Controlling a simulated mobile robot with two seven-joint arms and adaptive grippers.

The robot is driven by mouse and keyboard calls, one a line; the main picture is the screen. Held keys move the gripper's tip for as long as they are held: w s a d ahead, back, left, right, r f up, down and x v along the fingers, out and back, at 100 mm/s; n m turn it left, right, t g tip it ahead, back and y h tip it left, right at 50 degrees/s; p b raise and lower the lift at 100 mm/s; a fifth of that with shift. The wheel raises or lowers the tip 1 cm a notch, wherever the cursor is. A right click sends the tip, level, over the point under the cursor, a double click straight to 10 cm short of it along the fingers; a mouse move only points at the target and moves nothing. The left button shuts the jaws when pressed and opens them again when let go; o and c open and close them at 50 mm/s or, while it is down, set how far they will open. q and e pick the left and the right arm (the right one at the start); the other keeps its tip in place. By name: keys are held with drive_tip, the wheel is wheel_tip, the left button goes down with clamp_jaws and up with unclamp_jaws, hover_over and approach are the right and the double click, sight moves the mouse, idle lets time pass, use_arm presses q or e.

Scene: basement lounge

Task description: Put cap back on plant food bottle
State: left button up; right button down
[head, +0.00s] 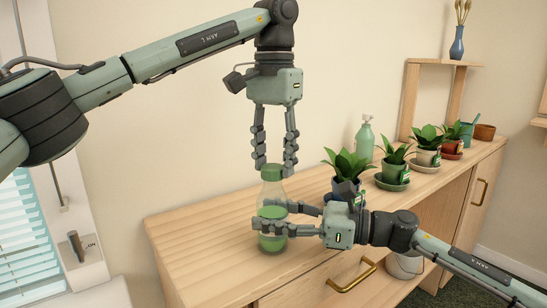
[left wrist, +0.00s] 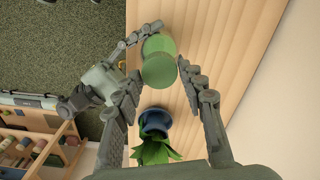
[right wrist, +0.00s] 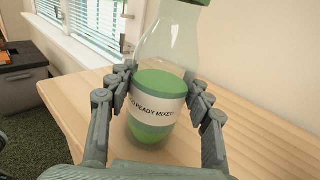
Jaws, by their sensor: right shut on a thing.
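The plant food bottle (head: 271,196) is clear with green contents and a white label, and stands upright near the front edge of the wooden cabinet top. Its label shows in the right wrist view (right wrist: 158,108). The green cap (head: 271,173) sits at the bottle's mouth; I cannot tell if it is fastened. My right gripper (head: 268,219) is shut around the bottle's body from the right. My left gripper (head: 274,167) points down from above, open, with its fingertips on either side of the cap. In the left wrist view the green cap (left wrist: 158,70) shows between the spread fingers.
A plant in a dark blue pot (head: 346,188) stands just right of the bottle. Several potted plants and a green spray bottle (head: 365,138) stand farther along the cabinet top (head: 200,225). The top left of the bottle is clear. A wall is behind.

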use_arm(q)
drive_tip(key=o, duration=0.3)
drive_tip(key=shift+o, duration=0.2)
wheel_tip(320, 180, up, 12)
idle(0.4)
use_arm(e)
drive_tip(key=c, duration=0.6)
unclamp_jaws()
